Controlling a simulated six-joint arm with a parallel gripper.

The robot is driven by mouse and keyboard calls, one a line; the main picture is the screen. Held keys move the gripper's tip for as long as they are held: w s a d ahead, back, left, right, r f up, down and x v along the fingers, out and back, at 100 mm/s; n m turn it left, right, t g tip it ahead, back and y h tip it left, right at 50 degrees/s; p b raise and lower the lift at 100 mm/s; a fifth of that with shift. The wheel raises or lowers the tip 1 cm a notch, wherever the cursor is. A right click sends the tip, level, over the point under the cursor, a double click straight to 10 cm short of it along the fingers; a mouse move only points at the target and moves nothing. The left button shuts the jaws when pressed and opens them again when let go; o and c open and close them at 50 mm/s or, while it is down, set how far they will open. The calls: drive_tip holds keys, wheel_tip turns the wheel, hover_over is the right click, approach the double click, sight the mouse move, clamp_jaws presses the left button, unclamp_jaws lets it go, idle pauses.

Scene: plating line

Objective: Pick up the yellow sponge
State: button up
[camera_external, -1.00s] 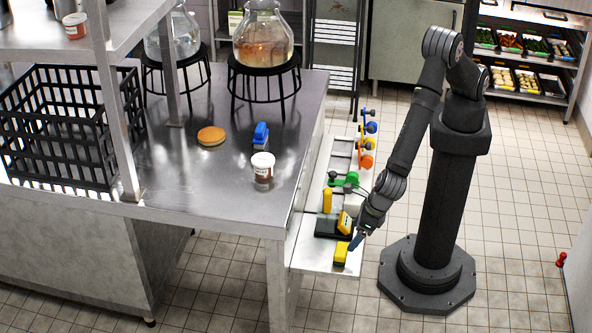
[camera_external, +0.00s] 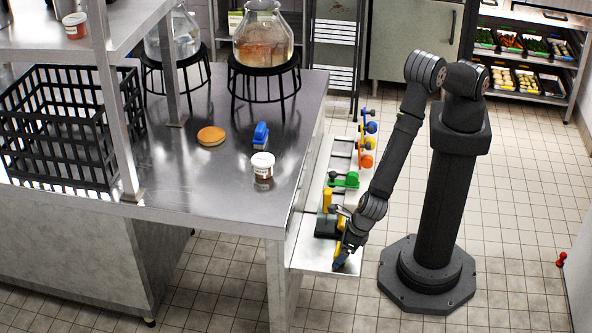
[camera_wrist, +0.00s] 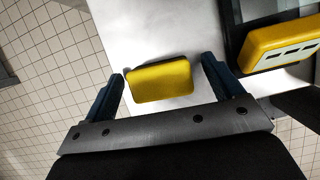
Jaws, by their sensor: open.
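The yellow sponge (camera_wrist: 160,81) lies on the light shelf surface, between the two blue fingertips in the wrist view. My gripper (camera_wrist: 163,80) is open, with one finger to each side of the sponge. A gap shows between the sponge and each finger, narrower on the left. In the external view my gripper (camera_external: 342,258) is low over the near end of the side shelf (camera_external: 308,257), and it mostly hides the sponge there.
A black and yellow device (camera_wrist: 282,47) stands close to the right finger; it also shows in the external view (camera_external: 327,226). A yellow upright object (camera_external: 327,200) and a green item (camera_external: 345,180) stand farther along the shelf. The metal table (camera_external: 200,190) borders the shelf.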

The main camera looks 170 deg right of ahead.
drive_tip(key=c, duration=1)
drive_tip(key=shift+c, duration=0.2)
